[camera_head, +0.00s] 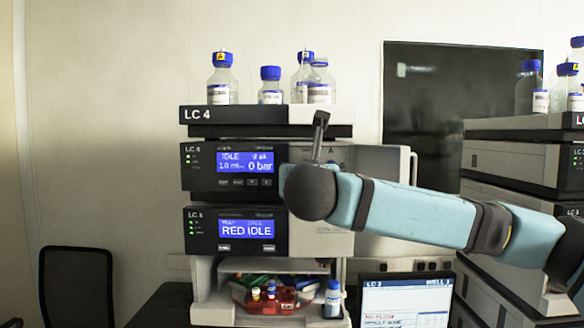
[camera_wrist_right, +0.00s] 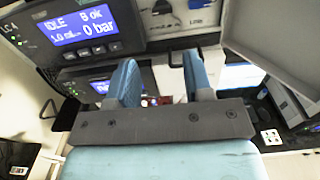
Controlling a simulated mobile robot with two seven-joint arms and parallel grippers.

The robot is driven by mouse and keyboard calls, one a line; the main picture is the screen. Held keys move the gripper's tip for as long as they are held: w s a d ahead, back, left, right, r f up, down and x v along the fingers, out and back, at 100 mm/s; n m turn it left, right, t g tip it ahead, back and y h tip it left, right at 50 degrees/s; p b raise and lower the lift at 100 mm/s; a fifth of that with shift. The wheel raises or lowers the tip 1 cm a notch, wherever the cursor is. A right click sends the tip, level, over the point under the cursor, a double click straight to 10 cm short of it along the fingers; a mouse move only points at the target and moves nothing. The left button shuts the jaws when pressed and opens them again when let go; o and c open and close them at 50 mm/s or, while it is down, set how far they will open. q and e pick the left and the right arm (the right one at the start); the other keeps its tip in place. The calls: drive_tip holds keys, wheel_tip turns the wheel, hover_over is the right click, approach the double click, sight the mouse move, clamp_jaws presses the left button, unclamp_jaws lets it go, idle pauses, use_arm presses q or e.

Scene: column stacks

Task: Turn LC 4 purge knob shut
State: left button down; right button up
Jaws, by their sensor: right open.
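The LC 4 stack (camera_head: 200,140) stands at the centre of the head view. Its pump module (camera_head: 200,178) has a blue display (camera_head: 246,163) reading IDLE and 0 bar, which also shows in the right wrist view (camera_wrist_right: 80,27). An open door panel (camera_head: 385,160) juts out at the pump's right side and fills the upper right of the wrist view (camera_wrist_right: 285,30). I cannot make out the purge knob clearly; my right arm covers part of the pump front. My right gripper (camera_wrist_right: 160,78) is open and empty, in front of the stack. My left gripper is out of view.
Blue-capped bottles (camera_head: 222,80) stand on the top tray (camera_head: 245,115). A lower module (camera_head: 200,232) reads RED IDLE, above a red tray of vials (camera_head: 268,298). A monitor (camera_head: 405,300) is at lower right. Another stack (camera_head: 500,160) stands at right.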

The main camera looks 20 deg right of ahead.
drive_tip(key=p+x, duration=0.2)
drive_tip(key=x, duration=0.4)
drive_tip(key=p+x, duration=0.2)
drive_tip(key=x, duration=0.5)
drive_tip(key=shift+d, duration=0.25)
drive_tip(key=shift+w+f, duration=0.1)
drive_tip(key=shift+w, duration=0.2)
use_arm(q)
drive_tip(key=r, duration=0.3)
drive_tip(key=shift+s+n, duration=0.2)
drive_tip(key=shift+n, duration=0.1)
use_arm(e)
drive_tip(key=shift+d, duration=0.1)
drive_tip(key=shift+c, duration=0.2)
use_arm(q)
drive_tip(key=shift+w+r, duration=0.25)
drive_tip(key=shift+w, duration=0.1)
use_arm(e)
drive_tip(key=c, duration=0.6)
